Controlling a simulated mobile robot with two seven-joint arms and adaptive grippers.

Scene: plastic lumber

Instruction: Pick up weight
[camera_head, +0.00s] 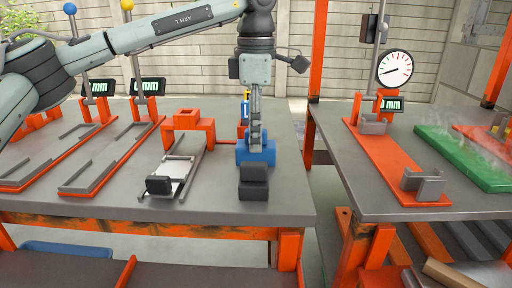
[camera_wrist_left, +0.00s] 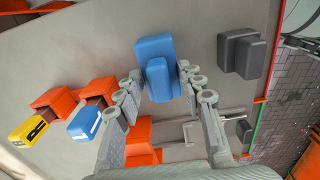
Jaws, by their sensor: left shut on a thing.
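A blue block-shaped weight (camera_head: 264,153) is at the right part of the grey workbench, and it also shows in the left wrist view (camera_wrist_left: 155,50). My left gripper (camera_head: 256,142) comes down on it from above. In the left wrist view its two fingers (camera_wrist_left: 160,82) lie on either side of the weight's narrower upper part, shut on it. I cannot tell whether the weight touches the bench. A black weight (camera_head: 253,190) of similar shape stands just in front of it, apart from the gripper; it also shows in the left wrist view (camera_wrist_left: 241,54).
An orange-ended metal fixture (camera_head: 189,128) stands left of the blue weight. Yellow (camera_wrist_left: 28,131) and blue-and-white (camera_wrist_left: 84,122) pieces sit by orange holders. A second bench (camera_head: 375,195) with a dial gauge (camera_head: 394,69) stands right, across a gap.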

